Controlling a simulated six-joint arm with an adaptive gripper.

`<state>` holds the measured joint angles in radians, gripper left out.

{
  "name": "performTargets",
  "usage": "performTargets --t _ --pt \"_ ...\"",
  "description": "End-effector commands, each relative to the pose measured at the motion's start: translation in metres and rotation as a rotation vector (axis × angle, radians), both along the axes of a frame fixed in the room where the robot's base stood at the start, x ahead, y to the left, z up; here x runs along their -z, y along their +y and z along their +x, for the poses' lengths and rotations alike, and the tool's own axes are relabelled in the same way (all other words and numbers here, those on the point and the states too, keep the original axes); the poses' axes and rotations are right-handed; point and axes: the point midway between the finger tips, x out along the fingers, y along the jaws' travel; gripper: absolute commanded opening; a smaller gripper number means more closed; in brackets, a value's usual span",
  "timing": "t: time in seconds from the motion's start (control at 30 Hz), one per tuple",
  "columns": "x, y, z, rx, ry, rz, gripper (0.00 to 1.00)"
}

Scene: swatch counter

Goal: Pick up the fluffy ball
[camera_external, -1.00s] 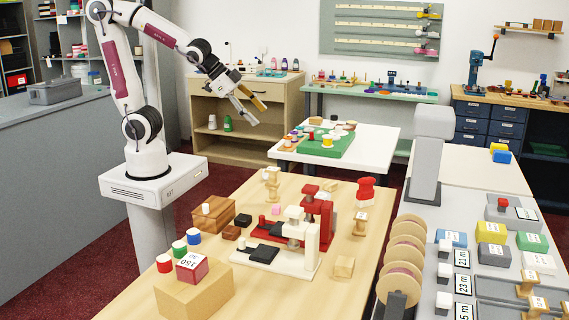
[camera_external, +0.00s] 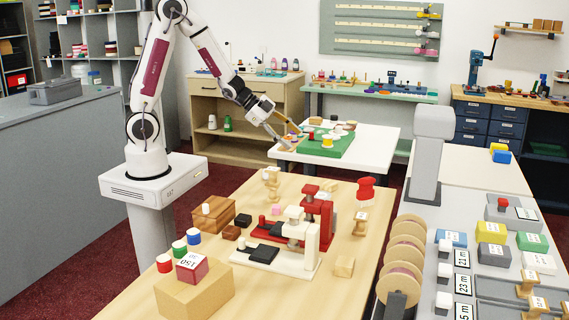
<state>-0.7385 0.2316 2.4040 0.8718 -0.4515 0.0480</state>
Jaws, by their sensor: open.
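My gripper (camera_external: 294,139) is open and empty, with its two fingers spread and pointing down to the right. In the picture it overlaps the left part of the white table (camera_external: 372,150), near the green mat (camera_external: 330,147). I cannot tell its height above the table. Several small items sit on and around the mat, and some lie partly behind the fingers. I cannot make out a fluffy ball for sure among them; they are too small in this view.
The wooden table (camera_external: 215,258) in front holds a red press (camera_external: 318,212), a white press (camera_external: 293,240), a brown box (camera_external: 213,212), a cardboard-coloured block (camera_external: 193,293) and several spools. A grey counter with labelled blocks stands at the right. The white table's right part is clear.

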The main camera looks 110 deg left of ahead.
Motion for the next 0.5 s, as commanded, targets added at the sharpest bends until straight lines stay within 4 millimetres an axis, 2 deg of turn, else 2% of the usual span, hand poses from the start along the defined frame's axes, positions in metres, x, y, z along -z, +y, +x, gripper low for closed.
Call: performTargets --t 0.03,0.2,0.5 --pt "0.01 0.004 -0.001 0.011 -0.005 -0.014 0.51" --pt "0.035 0.01 -0.003 0.062 -0.042 -0.059 0.51" --pt "0.073 0.009 -0.015 0.146 -0.133 -0.17 0.51"
